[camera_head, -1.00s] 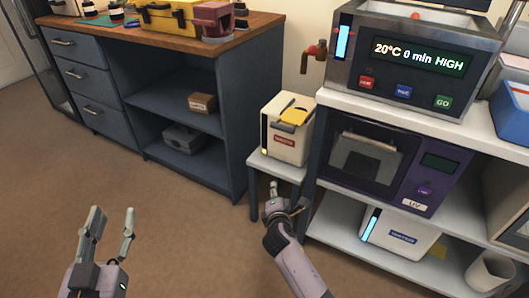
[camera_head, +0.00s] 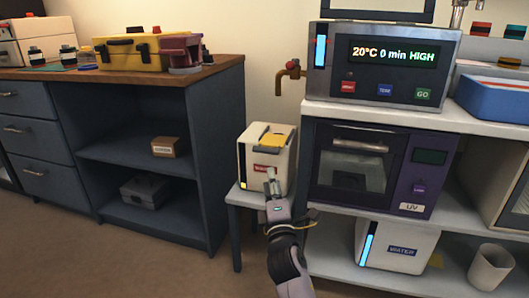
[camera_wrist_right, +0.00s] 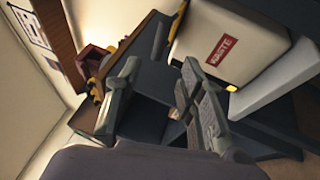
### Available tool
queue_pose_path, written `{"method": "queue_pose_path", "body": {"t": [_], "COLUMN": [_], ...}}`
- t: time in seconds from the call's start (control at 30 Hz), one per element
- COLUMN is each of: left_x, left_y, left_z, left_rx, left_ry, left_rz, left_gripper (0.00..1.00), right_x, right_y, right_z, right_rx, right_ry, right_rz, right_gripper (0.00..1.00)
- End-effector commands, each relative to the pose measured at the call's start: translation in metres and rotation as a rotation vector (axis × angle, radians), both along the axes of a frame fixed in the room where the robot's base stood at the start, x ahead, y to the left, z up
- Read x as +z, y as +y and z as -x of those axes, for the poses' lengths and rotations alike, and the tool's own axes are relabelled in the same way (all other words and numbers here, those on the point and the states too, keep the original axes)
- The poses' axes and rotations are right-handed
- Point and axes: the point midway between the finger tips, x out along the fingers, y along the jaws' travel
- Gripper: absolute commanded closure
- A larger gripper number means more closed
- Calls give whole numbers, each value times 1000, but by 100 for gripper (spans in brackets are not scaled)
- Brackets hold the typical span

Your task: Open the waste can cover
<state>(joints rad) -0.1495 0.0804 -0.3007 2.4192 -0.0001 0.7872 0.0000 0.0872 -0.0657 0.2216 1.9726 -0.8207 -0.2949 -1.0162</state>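The waste can (camera_head: 252,172) is a cream box with a red label and a yellow cover (camera_head: 273,141) on top. It stands on a small grey stand (camera_head: 239,196). The cover appears closed. My right gripper (camera_head: 271,174) is in front of the can, below the cover, and overlaps its label in the head view. In the right wrist view the can (camera_wrist_right: 253,52) with its WASTE label is beyond the right finger. The gripper (camera_wrist_right: 160,75) there has its fingers apart with nothing between them. My left gripper is not in view.
A shelf unit with a purple UV oven (camera_head: 412,177) and a white water box (camera_head: 420,240) stands right of the can. A blue cabinet (camera_head: 218,165) stands at its left. A red-handled tap (camera_head: 292,66) is on the wall above. Floor at front left is clear.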

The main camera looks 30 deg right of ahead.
Motion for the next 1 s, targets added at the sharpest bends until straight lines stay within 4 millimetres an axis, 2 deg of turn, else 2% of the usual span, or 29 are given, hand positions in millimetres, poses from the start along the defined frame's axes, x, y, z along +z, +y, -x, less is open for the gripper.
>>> {"method": "queue_pose_path", "body": {"t": [0.3, 0.5, 0.7, 1.0], "left_x": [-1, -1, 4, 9], "left_y": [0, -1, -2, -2], "left_z": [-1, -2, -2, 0], "left_rx": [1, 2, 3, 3], "left_ry": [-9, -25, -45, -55], "left_rz": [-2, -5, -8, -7], "left_gripper": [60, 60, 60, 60], "right_x": [17, 24, 29, 31], "right_y": [-32, -47, -55, -56], "right_z": [-62, -94, -110, -113], "right_rx": [-1, -1, 0, 0], "right_ry": [-1, 0, 1, 2], "right_rz": [1, 1, 0, -1], "right_gripper": [64, 64, 64, 64]}}
